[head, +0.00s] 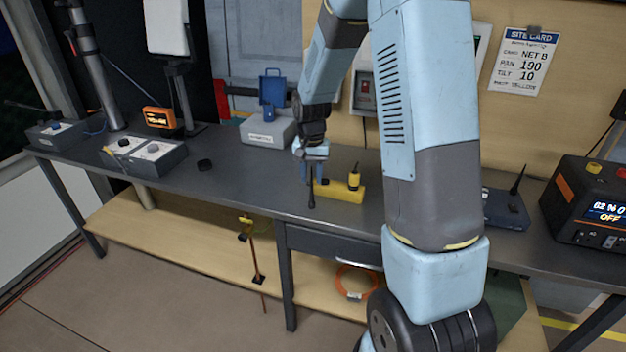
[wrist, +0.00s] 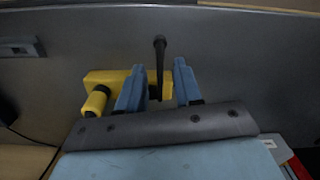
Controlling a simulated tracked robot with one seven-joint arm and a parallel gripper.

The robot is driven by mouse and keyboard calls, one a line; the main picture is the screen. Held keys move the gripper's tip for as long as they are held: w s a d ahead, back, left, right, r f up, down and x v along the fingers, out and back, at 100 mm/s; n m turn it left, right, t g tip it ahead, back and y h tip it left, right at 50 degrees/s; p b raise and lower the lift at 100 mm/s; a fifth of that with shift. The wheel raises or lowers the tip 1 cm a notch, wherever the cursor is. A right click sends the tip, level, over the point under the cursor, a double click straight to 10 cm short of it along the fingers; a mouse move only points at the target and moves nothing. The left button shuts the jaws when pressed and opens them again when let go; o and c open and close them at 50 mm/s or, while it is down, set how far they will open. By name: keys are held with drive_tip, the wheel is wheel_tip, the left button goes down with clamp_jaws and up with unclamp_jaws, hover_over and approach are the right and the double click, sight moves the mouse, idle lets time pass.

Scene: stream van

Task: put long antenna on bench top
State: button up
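A thin black long antenna (head: 311,193) shows below my gripper (head: 313,173), just in front of a yellow block (head: 348,194) on the bench top (head: 250,180). In the wrist view the antenna (wrist: 160,60) runs between the two blue fingers of my gripper (wrist: 159,82), with a thicker end at the top. A gap shows between the fingers and the antenna's shaft. The antenna's lower part is hard to make out against the block (wrist: 105,78). I cannot tell whether its end touches the bench.
A short antenna with a yellow base (head: 354,179) stands on the block's right part. A white box (head: 268,132) and a control box (head: 146,156) stand to the left. A dark device (head: 506,207) and a power unit (head: 590,205) stand to the right. Bare bench lies left of my gripper.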

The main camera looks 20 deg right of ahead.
wheel_tip(320, 180, up, 10)
drive_tip(key=shift+f, duration=0.1)
drive_tip(key=shift+s+r, duration=0.2)
drive_tip(key=shift+r, duration=0.35)
drive_tip(key=s+r+n+t, duration=0.2)
drive_tip(key=s+r+t, duration=0.1)
drive_tip(key=s+r, duration=1)
drive_tip(key=s+r+n+t, duration=0.1)
drive_tip(key=s+n+t, duration=0.1)
drive_tip(key=s, duration=1.2)
drive_tip(key=shift+s+d+n+t, duration=0.3)
drive_tip(key=shift+d+n, duration=0.1)
drive_tip(key=shift+w+d, duration=0.1)
drive_tip(key=shift+d, duration=0.05)
